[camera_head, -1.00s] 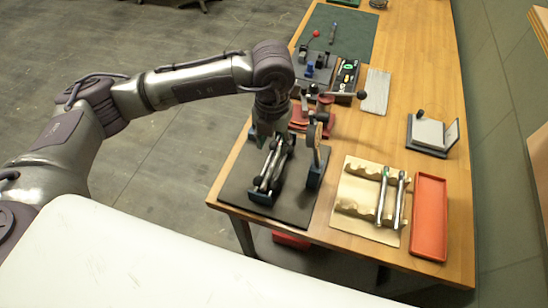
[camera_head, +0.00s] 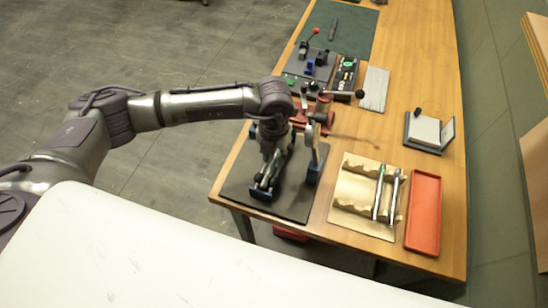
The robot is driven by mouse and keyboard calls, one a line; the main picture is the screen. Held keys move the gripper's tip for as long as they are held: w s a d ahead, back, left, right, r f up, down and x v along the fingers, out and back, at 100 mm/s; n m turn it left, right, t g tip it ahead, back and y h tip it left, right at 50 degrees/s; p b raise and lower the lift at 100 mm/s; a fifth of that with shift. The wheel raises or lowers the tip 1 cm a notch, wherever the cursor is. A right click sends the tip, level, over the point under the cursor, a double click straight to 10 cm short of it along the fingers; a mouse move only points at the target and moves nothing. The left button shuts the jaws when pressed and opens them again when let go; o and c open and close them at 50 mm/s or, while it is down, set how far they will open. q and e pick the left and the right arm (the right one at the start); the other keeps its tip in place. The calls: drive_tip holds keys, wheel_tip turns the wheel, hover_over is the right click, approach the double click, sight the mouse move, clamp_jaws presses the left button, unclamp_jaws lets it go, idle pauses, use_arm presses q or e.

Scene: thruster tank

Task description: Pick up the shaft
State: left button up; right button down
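Two slim metal shafts lie side by side on a pale notched wooden rack (camera_head: 350,210) at the right front of the bench. One shaft (camera_head: 378,192) has a green mark near its far end; the other (camera_head: 394,195) looks plain grey. My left gripper (camera_head: 267,182) points down over a dark mat (camera_head: 298,207), at a blue-and-black stand (camera_head: 261,193) with an upright post beside it. The gripper hides much of the stand. Whether its fingers are open or touch anything there is too small to tell. It is well left of the rack. My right gripper is out of view.
A red tray (camera_head: 424,213) lies right of the rack. A red clamp (camera_head: 313,118) with a black-knobbed lever stands behind the mat. A grey plate (camera_head: 374,88), a small white-topped stand (camera_head: 425,132) and a green mat (camera_head: 345,30) lie farther back. Bare wood separates them.

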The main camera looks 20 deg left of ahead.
use_arm(q)
clamp_jaws()
